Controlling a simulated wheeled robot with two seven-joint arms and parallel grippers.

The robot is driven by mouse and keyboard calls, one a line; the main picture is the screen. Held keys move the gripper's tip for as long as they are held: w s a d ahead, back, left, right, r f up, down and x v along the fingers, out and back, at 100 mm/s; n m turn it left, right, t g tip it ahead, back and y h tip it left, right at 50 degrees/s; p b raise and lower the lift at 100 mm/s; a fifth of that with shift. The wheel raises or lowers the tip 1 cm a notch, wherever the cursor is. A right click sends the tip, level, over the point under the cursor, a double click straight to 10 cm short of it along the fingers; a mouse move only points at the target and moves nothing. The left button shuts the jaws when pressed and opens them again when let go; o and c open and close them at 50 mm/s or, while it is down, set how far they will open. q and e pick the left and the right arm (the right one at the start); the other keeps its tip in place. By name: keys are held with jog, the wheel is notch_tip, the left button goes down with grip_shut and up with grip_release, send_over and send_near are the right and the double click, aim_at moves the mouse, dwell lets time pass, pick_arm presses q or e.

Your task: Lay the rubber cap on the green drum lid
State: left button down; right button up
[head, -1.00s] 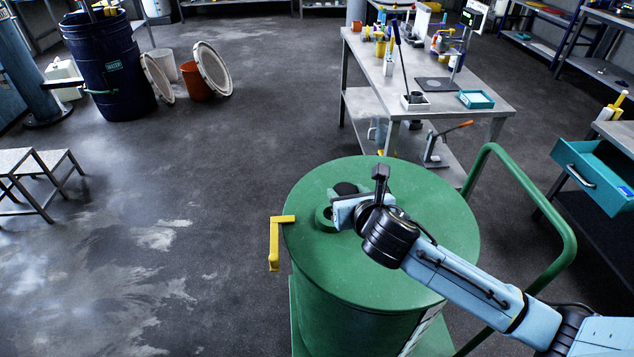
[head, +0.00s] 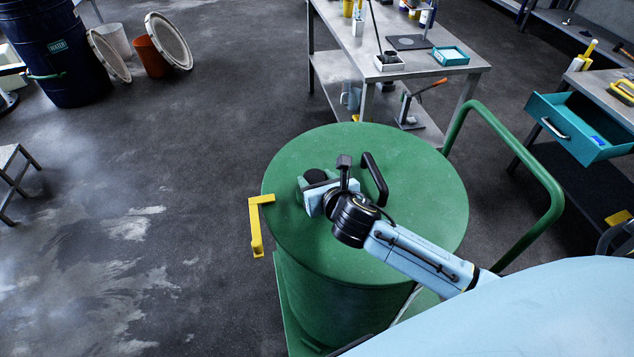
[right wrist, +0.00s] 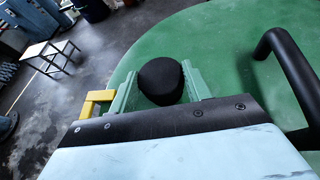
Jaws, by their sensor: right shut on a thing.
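The black rubber cap (right wrist: 161,80) sits between the two pale green fingers of my right gripper (right wrist: 160,88) in the right wrist view. My right gripper (head: 312,182) is shut on it. In the head view the dark cap (head: 316,176) shows just at the gripper, over the left part of the green drum lid (head: 420,235). I cannot tell whether the cap touches the lid; its underside is hidden. The lid's black bar handle (head: 375,178) stands right of the gripper, and also shows in the right wrist view (right wrist: 290,65). My left gripper is out of view.
A yellow bracket (head: 257,228) juts from the drum's left side. A green tubular rail (head: 545,180) curves around the right. A metal workbench (head: 450,75) and an open teal drawer (head: 575,140) stand beyond. The front and right of the lid are clear.

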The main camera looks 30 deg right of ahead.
jog(key=shift+f, duration=0.15)
jog(key=shift+f, duration=0.1)
jog(key=shift+f, duration=0.5)
jog(key=o, duration=1)
jog(key=shift+c, duration=0.2)
jog(key=shift+r, duration=0.5)
jog(key=d+p+v, duration=0.1)
jog(key=v, duration=1.1)
jog(key=shift+a, duration=0.45)
